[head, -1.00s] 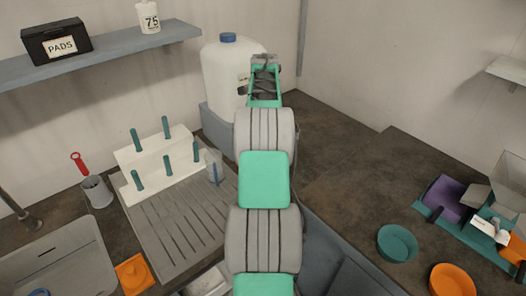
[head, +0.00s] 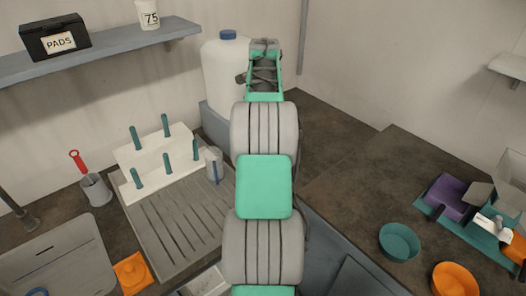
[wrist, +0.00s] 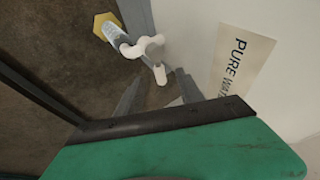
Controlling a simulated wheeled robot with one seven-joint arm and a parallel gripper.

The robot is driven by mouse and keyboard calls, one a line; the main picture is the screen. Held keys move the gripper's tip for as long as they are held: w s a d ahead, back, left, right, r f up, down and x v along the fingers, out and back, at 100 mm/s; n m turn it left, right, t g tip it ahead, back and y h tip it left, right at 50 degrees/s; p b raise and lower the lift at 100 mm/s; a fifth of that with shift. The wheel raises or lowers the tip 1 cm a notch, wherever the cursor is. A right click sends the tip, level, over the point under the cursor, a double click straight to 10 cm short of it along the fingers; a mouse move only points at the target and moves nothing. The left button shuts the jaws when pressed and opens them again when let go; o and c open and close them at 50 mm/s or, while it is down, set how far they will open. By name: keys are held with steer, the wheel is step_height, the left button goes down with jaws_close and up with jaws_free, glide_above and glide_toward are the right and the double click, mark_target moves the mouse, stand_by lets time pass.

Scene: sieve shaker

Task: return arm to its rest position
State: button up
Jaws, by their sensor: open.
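My arm reaches up the middle of the head view. My gripper (head: 265,45) is at its far end, beside the white water container with the blue cap (head: 222,75). In the wrist view my gripper (wrist: 157,90) shows two grey fingers standing apart, with nothing held between them. Just beyond them is a white tap (wrist: 148,48). The container's wall with a "PURE WAT…" label (wrist: 240,62) fills the right of that view. My arm hides part of the container's right side in the head view.
A white peg rack (head: 155,160), a ribbed drainer (head: 178,222) and a clear beaker (head: 214,164) are left of my arm. A shelf (head: 110,48) hangs above. Teal (head: 399,242) and orange (head: 455,279) bowls are right.

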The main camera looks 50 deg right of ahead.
steer(key=shift+v, duration=1.3)
